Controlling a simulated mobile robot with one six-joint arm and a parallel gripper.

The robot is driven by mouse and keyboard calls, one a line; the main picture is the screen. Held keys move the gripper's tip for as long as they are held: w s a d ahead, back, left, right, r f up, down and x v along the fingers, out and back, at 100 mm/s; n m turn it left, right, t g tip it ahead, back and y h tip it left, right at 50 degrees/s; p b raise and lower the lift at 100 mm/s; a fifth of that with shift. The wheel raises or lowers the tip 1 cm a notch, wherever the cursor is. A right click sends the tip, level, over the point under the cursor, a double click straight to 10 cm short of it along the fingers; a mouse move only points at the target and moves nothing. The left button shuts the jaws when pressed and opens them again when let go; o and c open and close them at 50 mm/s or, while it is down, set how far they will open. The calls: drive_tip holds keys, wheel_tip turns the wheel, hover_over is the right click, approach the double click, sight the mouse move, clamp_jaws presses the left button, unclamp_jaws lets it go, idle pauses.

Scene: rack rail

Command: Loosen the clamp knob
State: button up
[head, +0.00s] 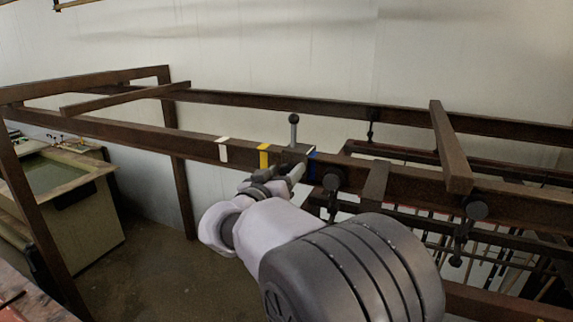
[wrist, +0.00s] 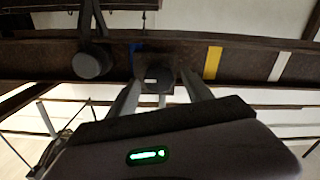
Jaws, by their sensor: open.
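The clamp (head: 293,152) sits on the brown rail between a yellow mark and a blue mark, with an upright, ball-topped handle (head: 294,120) above it. In the wrist view a dark knob (wrist: 158,74) with a small pale patch faces me at the clamp. My gripper (wrist: 160,84) is open, with one finger on each side of this knob. I cannot tell whether the fingers touch it. In the head view my gripper (head: 282,177) is in front of the clamp and hides the knob.
A round black knob (head: 333,179) hangs close to the right of my gripper; it also shows in the wrist view (wrist: 92,63). Another black knob (head: 475,208) is farther right. The rail has white (head: 223,150) and yellow (head: 264,157) marks. A tank (head: 70,195) stands at left.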

drive_tip(key=shift+w+d+f, duration=0.1)
drive_tip(key=shift+w+d, duration=0.05)
drive_tip(key=shift+w, duration=0.25)
drive_tip(key=shift+s, duration=0.2)
drive_tip(key=c, duration=0.5)
clamp_jaws()
